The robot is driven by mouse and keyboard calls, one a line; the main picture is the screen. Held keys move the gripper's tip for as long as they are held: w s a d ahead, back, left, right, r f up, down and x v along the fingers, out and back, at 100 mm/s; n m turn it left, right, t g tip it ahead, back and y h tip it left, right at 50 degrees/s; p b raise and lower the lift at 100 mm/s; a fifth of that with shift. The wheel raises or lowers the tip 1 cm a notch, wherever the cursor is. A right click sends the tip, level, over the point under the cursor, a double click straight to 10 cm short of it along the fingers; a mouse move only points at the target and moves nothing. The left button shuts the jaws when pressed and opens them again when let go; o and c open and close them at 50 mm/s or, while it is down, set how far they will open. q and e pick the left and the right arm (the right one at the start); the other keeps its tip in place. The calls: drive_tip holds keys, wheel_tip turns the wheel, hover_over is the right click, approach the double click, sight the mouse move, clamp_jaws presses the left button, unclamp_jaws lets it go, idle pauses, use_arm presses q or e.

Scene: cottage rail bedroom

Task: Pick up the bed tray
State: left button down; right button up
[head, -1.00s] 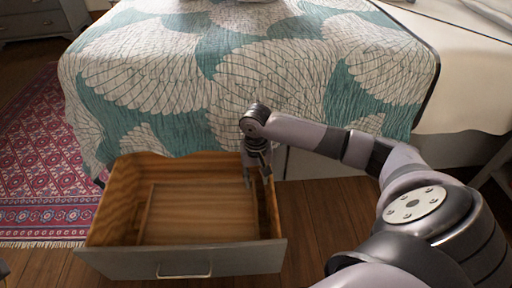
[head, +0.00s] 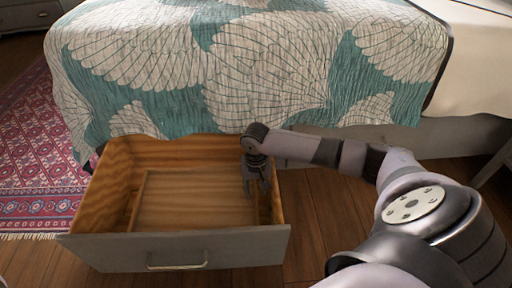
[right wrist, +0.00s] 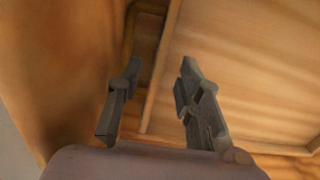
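The bed tray (head: 190,203) is a flat light-wood tray with a low raised rim, lying inside the open drawer (head: 102,200). In the right wrist view the tray (right wrist: 255,65) fills the right side, its rim running up between my fingers. My right gripper (head: 258,184) points down into the drawer at the tray's right edge. Its fingers (right wrist: 158,105) are apart, with one on each side of the rim in the picture; I cannot tell whether they touch it. My left gripper is not in view.
The drawer has a grey front with a metal handle (head: 177,267). Behind it is a bed with a teal and white shell-pattern quilt (head: 250,65) hanging over the drawer's back. A red patterned rug (head: 40,150) lies at left. Wooden floor (head: 325,215) is clear at right.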

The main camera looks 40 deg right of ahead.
sight(256, 196)
drive_tip(key=shift+f+b, duration=0.75)
drive_tip(key=shift+f, duration=0.95)
clamp_jaws()
